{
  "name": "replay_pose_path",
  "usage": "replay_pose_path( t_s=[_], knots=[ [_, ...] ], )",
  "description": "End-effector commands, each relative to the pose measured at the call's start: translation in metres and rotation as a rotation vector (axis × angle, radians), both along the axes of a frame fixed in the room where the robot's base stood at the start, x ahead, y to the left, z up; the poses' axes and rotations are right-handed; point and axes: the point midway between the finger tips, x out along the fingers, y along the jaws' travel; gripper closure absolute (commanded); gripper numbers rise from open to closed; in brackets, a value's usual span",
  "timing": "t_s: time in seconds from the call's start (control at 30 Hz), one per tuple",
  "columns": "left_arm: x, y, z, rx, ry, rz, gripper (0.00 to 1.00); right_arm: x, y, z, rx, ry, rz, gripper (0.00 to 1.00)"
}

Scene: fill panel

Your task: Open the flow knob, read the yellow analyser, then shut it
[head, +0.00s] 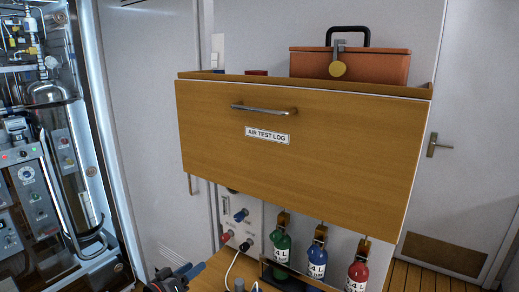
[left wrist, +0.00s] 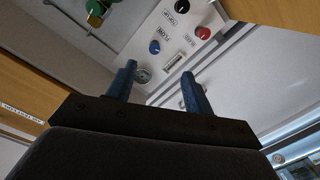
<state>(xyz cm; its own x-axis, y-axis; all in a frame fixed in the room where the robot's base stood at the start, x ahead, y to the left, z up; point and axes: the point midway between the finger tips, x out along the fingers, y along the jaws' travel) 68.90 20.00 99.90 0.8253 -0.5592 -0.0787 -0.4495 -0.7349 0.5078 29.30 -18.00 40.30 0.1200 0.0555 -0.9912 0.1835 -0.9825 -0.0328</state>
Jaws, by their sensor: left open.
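A pale panel (head: 233,207) shows below a wooden drawer front, with a blue knob (head: 241,215), a red knob (head: 227,236) and a black knob (head: 246,245). In the left wrist view the blue knob (left wrist: 154,47), red knob (left wrist: 203,32) and black knob (left wrist: 182,6) lie beyond my fingertips. My left gripper (head: 178,273) is open and empty, low and left of the panel (left wrist: 158,75). I cannot make out a yellow analyser.
The drawer front (head: 300,165), labelled AIR TEST LOG, hides the upper panel. An orange toolbox (head: 350,65) sits above it. Green (head: 283,243), blue (head: 317,262) and red (head: 358,275) bottles stand right of the panel. A white tube (head: 232,265) hangs below.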

Motion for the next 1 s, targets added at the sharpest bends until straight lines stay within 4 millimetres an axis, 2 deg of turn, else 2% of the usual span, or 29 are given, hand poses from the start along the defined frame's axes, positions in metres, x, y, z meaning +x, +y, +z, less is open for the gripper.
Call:
replay_pose_path(
  t_s=[0.27, 0.43, 0.57, 0.7, 0.8, 1.0],
  knots=[
    [-0.039, -0.015, -0.045, 0.13, 0.096, -0.017, 0.48, 0.004, -0.007, 0.0, -0.009, -0.005, 0.002, 0.64],
    [-0.077, -0.024, -0.083, 0.248, 0.191, -0.026, 0.48, 0.0, 0.0, 0.0, 0.0, 0.0, -0.001, 0.64],
    [-0.124, -0.027, -0.121, 0.38, 0.308, -0.031, 0.48, -0.002, 0.005, -0.001, 0.007, 0.003, -0.004, 0.64],
    [-0.185, -0.023, -0.159, 0.536, 0.462, -0.024, 0.48, -0.002, 0.009, 0.0, 0.011, 0.003, -0.007, 0.64],
    [-0.222, -0.016, -0.176, 0.623, 0.559, -0.014, 0.48, -0.002, 0.008, 0.0, 0.011, 0.003, -0.007, 0.64],
    [-0.273, -0.005, -0.192, 0.731, 0.694, 0.004, 0.48, -0.002, 0.003, -0.001, 0.004, 0.003, -0.002, 0.64]
  ],
)
